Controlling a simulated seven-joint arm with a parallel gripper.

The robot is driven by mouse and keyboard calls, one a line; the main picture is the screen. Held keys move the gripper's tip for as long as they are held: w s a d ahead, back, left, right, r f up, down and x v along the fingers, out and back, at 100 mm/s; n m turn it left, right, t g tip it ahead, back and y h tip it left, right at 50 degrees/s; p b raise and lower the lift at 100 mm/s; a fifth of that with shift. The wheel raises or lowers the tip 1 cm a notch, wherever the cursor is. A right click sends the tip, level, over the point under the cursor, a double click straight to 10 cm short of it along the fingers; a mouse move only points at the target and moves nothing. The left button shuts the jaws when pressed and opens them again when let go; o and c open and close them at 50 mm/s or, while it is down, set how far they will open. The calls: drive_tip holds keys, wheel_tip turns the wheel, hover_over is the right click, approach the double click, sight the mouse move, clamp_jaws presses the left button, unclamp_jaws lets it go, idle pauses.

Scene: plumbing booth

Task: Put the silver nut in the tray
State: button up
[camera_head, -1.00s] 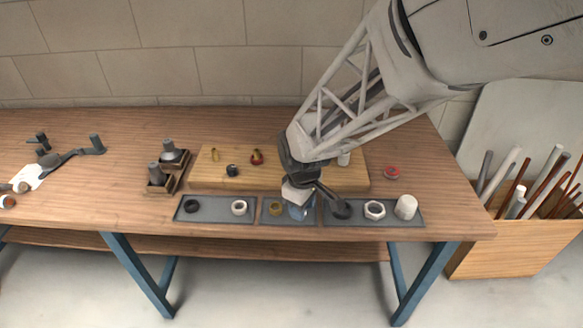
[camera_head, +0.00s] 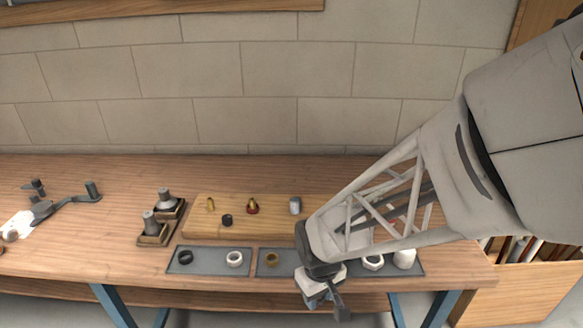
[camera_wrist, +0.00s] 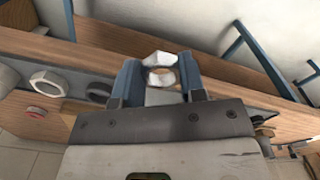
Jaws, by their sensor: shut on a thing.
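The silver nut (camera_wrist: 159,58), a pale faceted ring, sits between the two blue fingers of my gripper (camera_wrist: 160,68) in the wrist view. My gripper is shut on it. In the head view my gripper (camera_head: 320,292) is at the front edge of the table, in front of the middle and right grey trays; the nut cannot be made out there. The left grey tray (camera_head: 210,262) holds a black ring and a white ring. The middle grey tray (camera_head: 300,258) shows a brass ring and is partly hidden by my arm. The right grey tray (camera_head: 389,269) is also partly covered.
A white hex nut (camera_head: 373,262) and a white cap (camera_head: 404,258) are on the right tray. A wooden board (camera_head: 270,220) with small fittings lies behind the trays. Small wooden boxes (camera_head: 152,236) stand left. A wooden bin (camera_head: 530,290) of pipes is right.

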drive_tip(key=shift+w, duration=0.1)
hover_over(297, 264)
drive_tip(key=shift+f, duration=0.7)
idle(0.4)
drive_tip(key=shift+f, duration=1.8)
drive_tip(key=shift+f, duration=0.15)
drive_tip(key=o, duration=1)
wheel_tip(297, 264, up, 12)
drive_tip(key=shift+r, duration=0.2)
